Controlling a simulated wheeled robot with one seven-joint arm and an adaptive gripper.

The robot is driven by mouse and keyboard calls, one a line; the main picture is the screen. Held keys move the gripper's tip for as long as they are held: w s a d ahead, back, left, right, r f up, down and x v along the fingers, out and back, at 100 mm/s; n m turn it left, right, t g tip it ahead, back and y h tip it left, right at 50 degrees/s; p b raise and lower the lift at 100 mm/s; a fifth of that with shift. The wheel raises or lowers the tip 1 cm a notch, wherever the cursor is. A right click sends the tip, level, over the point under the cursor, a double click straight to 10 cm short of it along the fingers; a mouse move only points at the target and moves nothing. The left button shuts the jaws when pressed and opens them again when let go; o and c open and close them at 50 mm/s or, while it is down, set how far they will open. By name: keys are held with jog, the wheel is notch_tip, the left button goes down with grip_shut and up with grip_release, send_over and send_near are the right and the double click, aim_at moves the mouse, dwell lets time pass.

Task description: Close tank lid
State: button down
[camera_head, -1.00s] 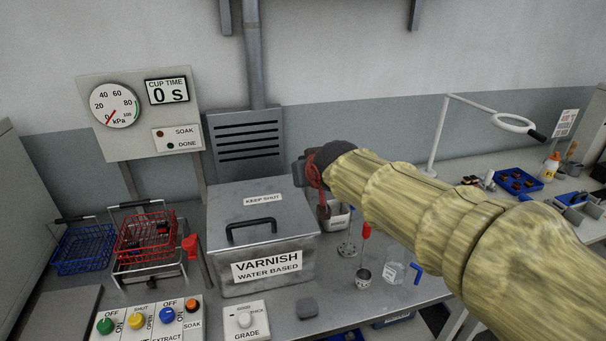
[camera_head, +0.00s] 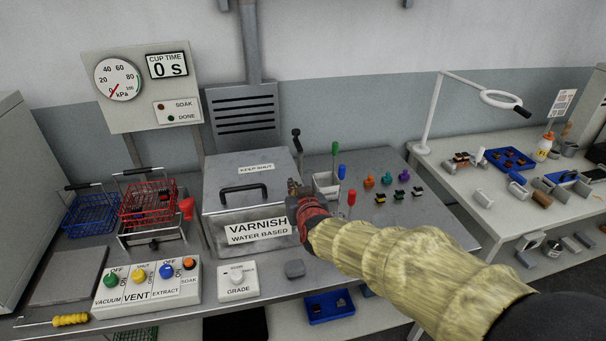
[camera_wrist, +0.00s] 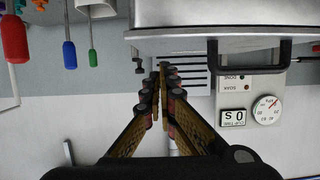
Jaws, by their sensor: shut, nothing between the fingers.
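The grey metal varnish tank (camera_head: 217,228) stands on the bench in the head view. Its lid (camera_head: 222,178), with a "KEEP SHUT" label and a black handle (camera_head: 244,190), lies flat on top; I cannot tell whether a small gap is left at the rim. My gripper (camera_head: 292,186) is at the lid's right front edge in the head view, shut and empty. The wrist view is upside down and shows the fingertips (camera_wrist: 162,66) together. There the lid handle (camera_wrist: 249,62) is to their right, apart from them. Contact with the tank cannot be made out.
A black-knobbed lever (camera_head: 296,140) stands behind the tank's right side. Red and blue baskets (camera_head: 148,206) are at left, the control panel (camera_head: 150,284) at front left. Upright coloured-handled tools (camera_head: 341,172) stand to the right. My arm covers part of the bench's right front.

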jog(key=shift+s+d+f+b, duration=0.15)
jog(key=shift+f+b, duration=0.25)
jog(key=shift+f, duration=0.45)
jog(key=shift+s+a+f+b, duration=0.15)
jog(key=shift+f+b, duration=0.25)
jog(key=shift+f, duration=0.5)
jog(key=shift+s+d+f+b, duration=0.2)
jog(key=shift+f+b, duration=0.2)
jog(key=shift+f, duration=0.45)
